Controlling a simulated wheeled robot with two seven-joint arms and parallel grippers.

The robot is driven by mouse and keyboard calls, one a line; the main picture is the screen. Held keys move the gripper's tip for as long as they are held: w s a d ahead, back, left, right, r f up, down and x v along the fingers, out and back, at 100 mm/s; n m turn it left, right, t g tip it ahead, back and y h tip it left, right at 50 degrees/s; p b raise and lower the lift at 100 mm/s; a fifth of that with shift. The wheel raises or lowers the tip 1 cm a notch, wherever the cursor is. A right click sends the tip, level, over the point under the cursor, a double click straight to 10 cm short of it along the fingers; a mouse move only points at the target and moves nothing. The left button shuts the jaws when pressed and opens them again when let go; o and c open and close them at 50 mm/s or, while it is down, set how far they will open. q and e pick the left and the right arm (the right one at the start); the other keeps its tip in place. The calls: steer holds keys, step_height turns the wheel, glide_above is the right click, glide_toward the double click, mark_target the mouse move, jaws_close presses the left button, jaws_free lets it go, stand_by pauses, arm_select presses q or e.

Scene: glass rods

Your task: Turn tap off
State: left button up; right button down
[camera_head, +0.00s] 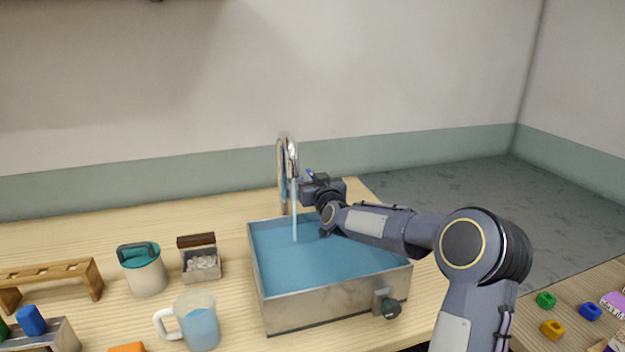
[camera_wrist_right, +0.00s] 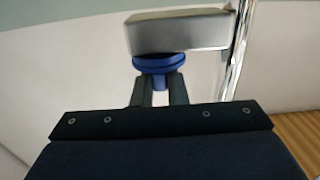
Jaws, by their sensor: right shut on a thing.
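The chrome tap (camera_head: 290,152) rises behind the sink, and a pale blue stream of water (camera_head: 295,215) falls from its spout into the sink. My right gripper (camera_head: 305,184) is beside the tap, to its right. In the right wrist view, the same gripper (camera_wrist_right: 157,88) has its two dark fingers shut on a round blue knob (camera_wrist_right: 158,63). The knob sits against a grey metal block (camera_wrist_right: 178,32), beside the chrome pipe (camera_wrist_right: 237,50). In the head view the knob is mostly hidden by my gripper. My left gripper is not in view.
The metal sink (camera_head: 335,308) holds blue water and has a dark knob (camera_head: 390,308) on its front. To its left stand a glass jug (camera_head: 201,328), a lidded pot (camera_head: 146,275), a small box of white pieces (camera_head: 203,275) and a wooden rack (camera_head: 50,270).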

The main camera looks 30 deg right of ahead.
steer(key=shift+a+r+h+p, duration=0.15)
steer(key=shift+h+p, duration=0.15)
steer(key=shift+p, duration=0.25)
steer(key=m+g+h+p, duration=0.1)
steer(key=m+h+p, duration=0.1)
steer(key=p, duration=0.1)
steer(key=m+g+h+p, duration=0.2)
steer(key=h, duration=0.1)
steer(key=a+m+g+h+p, duration=0.1)
steer(key=m+h+p, duration=0.1)
steer(key=h+p, duration=0.1)
steer(key=shift+w+a+r+g+p, duration=0.1)
steer(key=shift+w+g+p, duration=0.25)
steer(key=shift+w+g, duration=0.05)
steer(key=m+g+h+p, duration=0.1)
steer(key=m+g+h, duration=0.1)
steer(key=shift+w+a+m+g+p, duration=0.1)
steer(key=shift+w+m+g+p, duration=0.05)
steer(key=shift+m+g+p, duration=0.2)
steer(key=shift+w+f+m+g+h+p, duration=0.1)
steer(key=shift+f+m+g+h+p, duration=0.1)
steer(key=shift+m+g+h+p, duration=0.7)
steer(key=shift+g, duration=0.55)
steer(key=c, duration=1.4)
jaws_free()
steer(key=shift+c, duration=0.2)
